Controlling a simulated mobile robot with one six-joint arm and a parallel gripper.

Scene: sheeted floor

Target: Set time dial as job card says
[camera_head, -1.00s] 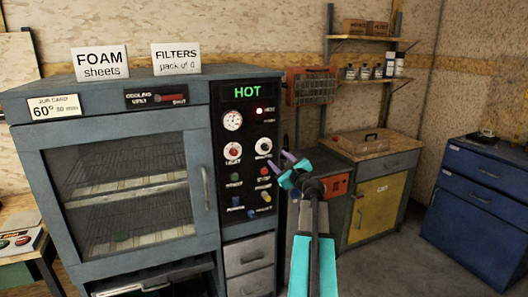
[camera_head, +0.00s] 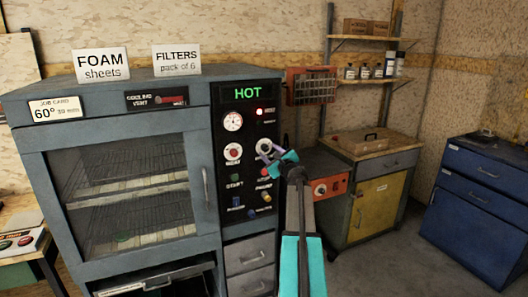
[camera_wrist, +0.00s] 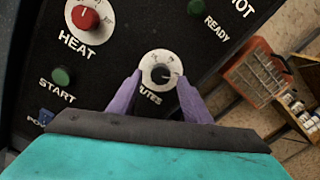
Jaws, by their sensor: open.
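The job card (camera_head: 57,109) on the oven's top left reads 60° and what looks like 30 min. The time dial (camera_head: 265,146) is a white-ringed dial on the black control panel. My gripper (camera_head: 268,154) is in front of the panel at this dial. In the wrist view my gripper (camera_wrist: 160,77) is open, its purple fingers on either side of the knob; I cannot tell whether they touch it.
The red heat dial (camera_wrist: 86,18) is left of the time dial. A green start button (camera_wrist: 62,76) is below it and a green ready lamp (camera_wrist: 195,7) above right. The display (camera_head: 247,94) reads HOT. An orange wall rack (camera_head: 311,86) and a yellow-doored cabinet (camera_head: 376,203) stand right.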

